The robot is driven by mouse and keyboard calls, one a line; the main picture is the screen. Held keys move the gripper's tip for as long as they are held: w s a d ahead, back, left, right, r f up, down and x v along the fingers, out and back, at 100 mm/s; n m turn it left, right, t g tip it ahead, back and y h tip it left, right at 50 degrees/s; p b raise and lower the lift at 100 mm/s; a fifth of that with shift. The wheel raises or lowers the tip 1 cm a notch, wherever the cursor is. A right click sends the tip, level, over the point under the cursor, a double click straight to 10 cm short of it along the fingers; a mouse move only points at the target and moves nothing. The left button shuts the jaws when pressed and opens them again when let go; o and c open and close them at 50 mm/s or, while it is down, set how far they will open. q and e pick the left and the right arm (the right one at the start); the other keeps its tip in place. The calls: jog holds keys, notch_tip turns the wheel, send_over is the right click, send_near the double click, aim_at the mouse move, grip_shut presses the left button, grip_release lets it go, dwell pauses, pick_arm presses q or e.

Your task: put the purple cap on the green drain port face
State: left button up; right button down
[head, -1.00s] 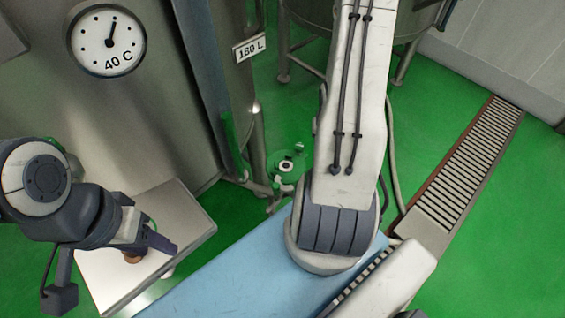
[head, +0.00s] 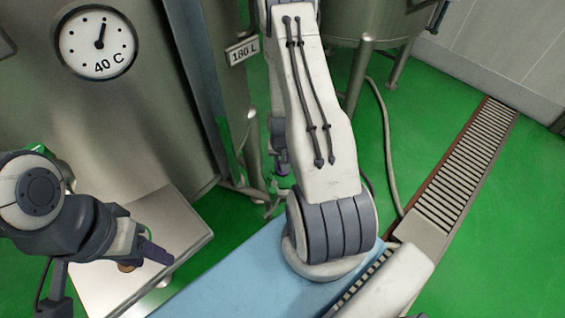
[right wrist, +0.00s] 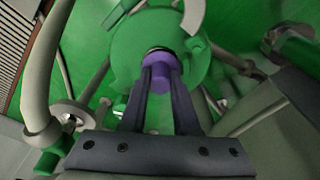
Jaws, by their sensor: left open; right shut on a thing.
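The purple cap (right wrist: 160,72) is held between the fingertips of my right gripper (right wrist: 159,80) in the right wrist view. The green drain port face (right wrist: 190,60) is a round green disc directly behind the cap. A dark ring shows at the cap's far end; I cannot tell whether cap and face touch. In the head view my right gripper (head: 280,160) is low beside the tank, mostly hidden by my right arm, with only a bit of green around it. My left gripper (head: 152,250) is open, over the pale-topped stand at the lower left.
A small brown object (head: 127,266) is under my left gripper on the stand (head: 190,235). The large steel tank with a dial (head: 97,42) stands left. A blue surface (head: 225,275) lies in front. Pipes (right wrist: 42,85) flank the port. Green floor is clear right of the drain grate (head: 465,155).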

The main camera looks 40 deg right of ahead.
jog(key=shift+f, duration=0.2)
jog(key=c, duration=0.9)
grip_release()
jog(key=shift+r, duration=0.1)
jog(key=r+p, duration=0.1)
jog(key=r, duration=0.3)
jog(key=s+r+p, duration=0.1)
jog(key=r+p, duration=0.1)
jog(key=r, duration=0.2)
jog(key=a+r+p, duration=0.1)
jog(key=r, duration=0.3)
jog(key=shift+s+r, duration=0.1)
jog(key=shift+s, duration=0.1)
